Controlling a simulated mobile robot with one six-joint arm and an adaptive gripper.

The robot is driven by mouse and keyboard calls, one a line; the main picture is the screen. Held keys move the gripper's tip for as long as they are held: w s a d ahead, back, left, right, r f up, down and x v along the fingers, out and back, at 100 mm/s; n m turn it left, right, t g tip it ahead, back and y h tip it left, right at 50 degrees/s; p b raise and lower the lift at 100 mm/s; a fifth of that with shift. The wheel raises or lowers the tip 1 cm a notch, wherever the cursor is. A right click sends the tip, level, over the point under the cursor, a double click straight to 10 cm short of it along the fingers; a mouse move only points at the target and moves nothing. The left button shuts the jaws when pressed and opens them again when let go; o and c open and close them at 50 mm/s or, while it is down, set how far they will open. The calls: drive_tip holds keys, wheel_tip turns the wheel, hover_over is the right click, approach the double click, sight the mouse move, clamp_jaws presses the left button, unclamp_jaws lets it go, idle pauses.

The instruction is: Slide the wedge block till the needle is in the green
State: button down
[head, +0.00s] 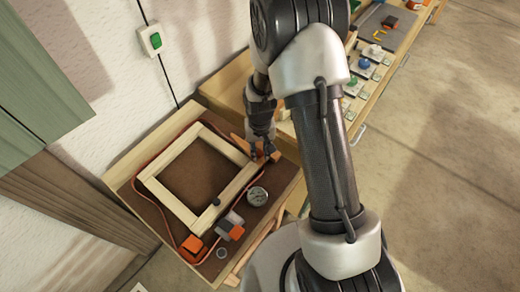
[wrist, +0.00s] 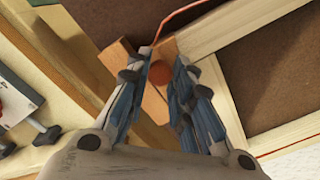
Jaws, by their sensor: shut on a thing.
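A light wooden frame (head: 172,206) lies on a brown board, with an orange strap (head: 139,172) around it. The wedge block (wrist: 119,57) is orange-brown wood with a round red knob (wrist: 160,73); it lies by the frame's corner. My gripper (wrist: 158,82) is shut on the wedge block, its blue-padded fingers either side of the knob. In the head view my gripper (head: 262,152) is at the frame's upper right corner and partly hides the block. A round dial gauge (head: 257,196) sits right of the frame; its needle and green zone are too small to read.
Orange-and-grey clamp parts (head: 230,226) and an orange block (head: 192,244) lie at the board's near edge. A long bench (head: 374,99) with several small fixtures stands beyond my arm. A wall with a green switch (head: 155,41) is behind.

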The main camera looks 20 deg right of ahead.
drive_tip(key=s+d, duration=0.2)
drive_tip(key=s, duration=0.1)
drive_tip(key=shift+s+d, duration=0.15)
drive_tip(key=shift+d, duration=0.1)
drive_tip(key=shift+a, duration=0.1)
drive_tip(key=c, duration=1.4)
unclamp_jaws()
drive_tip(key=shift+o, duration=0.2)
wheel_tip(320, 180, up, 12)
drive_tip(key=shift+r, duration=0.1)
